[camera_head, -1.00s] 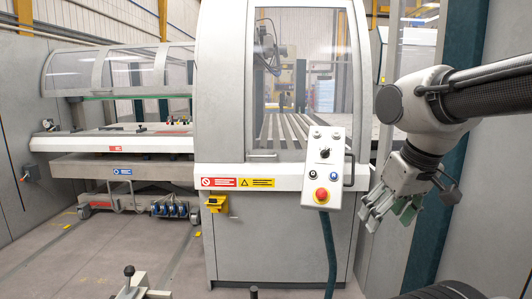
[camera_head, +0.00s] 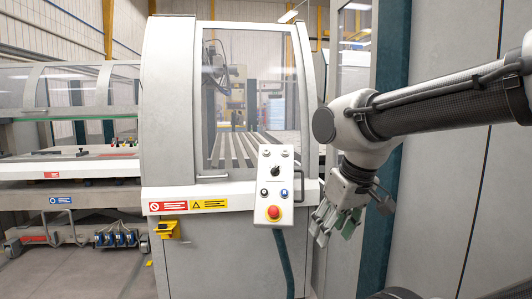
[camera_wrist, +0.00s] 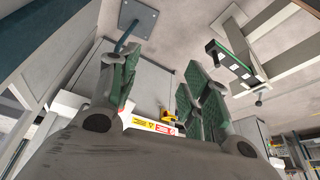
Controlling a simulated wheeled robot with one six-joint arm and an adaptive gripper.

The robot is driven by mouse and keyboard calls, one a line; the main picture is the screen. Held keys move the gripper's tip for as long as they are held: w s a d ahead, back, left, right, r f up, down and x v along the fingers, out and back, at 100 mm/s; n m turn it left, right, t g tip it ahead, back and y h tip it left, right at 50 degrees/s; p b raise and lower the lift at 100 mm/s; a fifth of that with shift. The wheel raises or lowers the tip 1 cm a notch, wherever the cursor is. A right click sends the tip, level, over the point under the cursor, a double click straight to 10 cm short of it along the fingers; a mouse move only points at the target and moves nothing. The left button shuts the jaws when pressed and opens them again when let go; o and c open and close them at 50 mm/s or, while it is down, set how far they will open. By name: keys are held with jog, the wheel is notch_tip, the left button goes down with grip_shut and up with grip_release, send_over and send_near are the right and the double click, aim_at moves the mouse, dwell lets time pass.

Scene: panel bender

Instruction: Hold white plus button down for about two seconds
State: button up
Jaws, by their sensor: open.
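The control panel (camera_head: 263,160) is a pale box on a dark stalk at the front of the machine. It carries two small light buttons, left (camera_head: 268,153) and right (camera_head: 283,154), at the top. No plus sign is legible. My gripper (camera_head: 335,222) is right of the panel, apart from it, open and empty, fingers pointing down. Its green-padded fingers show in the wrist view (camera_wrist: 163,75).
The machine cabinet (camera_head: 222,255) with a clear window stands behind the panel. The long bed (camera_head: 85,168) extends left. A dark teal post (camera_head: 378,235) stands behind my gripper. Floor (camera_head: 90,270) is clear at lower left.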

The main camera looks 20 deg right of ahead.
grip_shut()
dwell(1.2)
